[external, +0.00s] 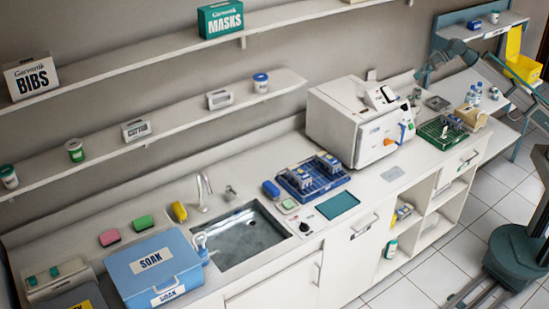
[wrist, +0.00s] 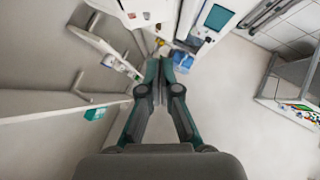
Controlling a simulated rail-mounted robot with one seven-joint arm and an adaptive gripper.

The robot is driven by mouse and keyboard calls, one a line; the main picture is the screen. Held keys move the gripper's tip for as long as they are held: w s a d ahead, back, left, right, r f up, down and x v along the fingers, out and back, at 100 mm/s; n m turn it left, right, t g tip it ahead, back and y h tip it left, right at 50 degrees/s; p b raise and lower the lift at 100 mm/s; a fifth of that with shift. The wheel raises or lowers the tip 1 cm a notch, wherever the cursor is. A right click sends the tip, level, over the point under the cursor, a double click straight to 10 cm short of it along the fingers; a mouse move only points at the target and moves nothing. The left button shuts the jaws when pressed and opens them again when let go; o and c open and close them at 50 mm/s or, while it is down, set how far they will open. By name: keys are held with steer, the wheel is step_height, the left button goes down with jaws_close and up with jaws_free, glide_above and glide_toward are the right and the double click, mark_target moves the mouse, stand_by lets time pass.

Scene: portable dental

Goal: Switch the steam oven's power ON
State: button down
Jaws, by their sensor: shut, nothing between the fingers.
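The steam oven appears to be the white boxy appliance (external: 335,125) on the counter at the right of centre. Its front faces right and carries an orange knob (external: 388,142) and a small coloured panel (external: 406,128). Its power switch is too small to make out. My gripper (wrist: 158,62) shows in the wrist view with its teal fingers together and nothing between them. In the external view my arm reaches in from the right, above and behind the oven's right side, apart from it. I cannot tell which wrist-view part is the oven.
A blue rack (external: 313,178) and a teal mat (external: 338,205) lie left of and before the oven. A green tray (external: 443,133) stands to its right. The sink (external: 240,238) and a blue SOAK box (external: 150,270) are further left. Wall shelves (external: 170,125) run behind.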

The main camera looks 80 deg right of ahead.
steer(key=p, duration=0.3)
glide_above(392, 97)
steer(key=s+a, duration=0.1)
steer(key=s, duration=0.2)
step_height(392, 97, down, 6)
steer(key=shift+w+d+f+p, duration=0.1)
steer(key=shift+d+f+p, duration=0.15)
steer(key=shift+f, duration=0.3)
steer(key=shift+d+f+p, duration=0.15)
steer(key=shift+f+p, duration=0.2)
steer(key=shift+f, duration=0.15)
steer(key=shift+w+d+f, duration=0.15)
steer(key=shift+f, duration=0.25)
steer(key=shift+w+d+f, duration=0.1)
steer(key=shift+f, duration=0.25)
steer(key=shift+f, duration=0.1)
steer(key=shift+f+b, duration=0.5)
steer(key=shift+b, duration=0.4)
steer(key=shift+r+t+h, duration=0.1)
steer(key=shift+t+h, duration=0.2)
steer(key=shift+t, duration=0.1)
steer(key=shift+w+d+r, duration=0.1)
steer(key=shift+r, duration=0.15)
